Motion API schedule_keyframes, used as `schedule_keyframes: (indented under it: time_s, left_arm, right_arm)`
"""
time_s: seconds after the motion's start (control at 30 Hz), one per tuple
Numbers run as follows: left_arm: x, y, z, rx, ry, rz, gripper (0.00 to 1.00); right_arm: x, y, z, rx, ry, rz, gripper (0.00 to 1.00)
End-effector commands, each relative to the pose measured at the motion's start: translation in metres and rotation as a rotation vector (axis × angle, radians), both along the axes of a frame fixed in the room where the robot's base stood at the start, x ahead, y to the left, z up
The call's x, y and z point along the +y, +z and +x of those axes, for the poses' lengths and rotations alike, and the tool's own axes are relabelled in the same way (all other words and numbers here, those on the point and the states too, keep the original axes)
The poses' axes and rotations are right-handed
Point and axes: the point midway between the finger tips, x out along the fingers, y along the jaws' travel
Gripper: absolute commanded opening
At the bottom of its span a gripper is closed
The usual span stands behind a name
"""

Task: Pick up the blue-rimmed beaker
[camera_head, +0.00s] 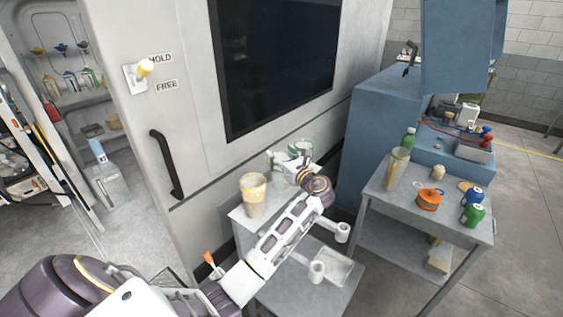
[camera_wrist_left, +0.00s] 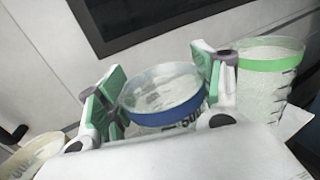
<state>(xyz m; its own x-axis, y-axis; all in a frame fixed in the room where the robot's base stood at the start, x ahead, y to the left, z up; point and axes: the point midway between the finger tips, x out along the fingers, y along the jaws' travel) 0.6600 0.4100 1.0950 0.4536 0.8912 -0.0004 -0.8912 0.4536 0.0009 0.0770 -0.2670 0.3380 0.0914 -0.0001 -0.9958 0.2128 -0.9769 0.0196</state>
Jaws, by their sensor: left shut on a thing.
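The blue-rimmed beaker (camera_wrist_left: 166,100) is in the middle of the left wrist view, with a blue band around its rim and whitish clear walls. My left gripper (camera_wrist_left: 158,98) has its green-padded fingers on either side of the beaker, shut on it. In the head view my left gripper (camera_head: 288,168) is over the back of the small grey table, and the blue rim is hidden there by the gripper and wrist. Whether the beaker is clear of the table top cannot be told. My right gripper is not in view.
A green-rimmed beaker (camera_wrist_left: 268,68) stands close beside the gripper, to its right. A yellowish container (camera_head: 255,194) stands on the small grey table (camera_head: 238,219), left of the gripper. The large cabinet wall (camera_head: 183,70) rises just behind. A second table (camera_head: 405,199) at right holds bottles and an orange pot.

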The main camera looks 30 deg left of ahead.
Motion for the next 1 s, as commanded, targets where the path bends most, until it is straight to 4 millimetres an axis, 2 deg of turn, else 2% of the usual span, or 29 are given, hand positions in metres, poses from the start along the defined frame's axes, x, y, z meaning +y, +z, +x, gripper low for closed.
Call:
schedule_keyframes:
  time_s: [0.23, 0.5, 0.7, 1.0]
  left_arm:
    - [0.000, 0.038, 0.000, -0.005, 0.000, -0.001, 0.29]
    - [0.000, 0.072, 0.000, -0.004, -0.001, -0.001, 0.29]
    - [0.000, 0.081, 0.000, -0.001, 0.000, 0.000, 0.29]
    - [0.000, 0.081, 0.000, -0.001, 0.000, 0.000, 0.29]
  right_arm:
    - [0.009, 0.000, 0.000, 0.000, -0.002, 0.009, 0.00]
    - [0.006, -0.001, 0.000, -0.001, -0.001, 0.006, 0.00]
    - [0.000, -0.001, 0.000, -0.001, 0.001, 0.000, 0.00]
    - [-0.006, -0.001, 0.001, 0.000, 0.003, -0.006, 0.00]
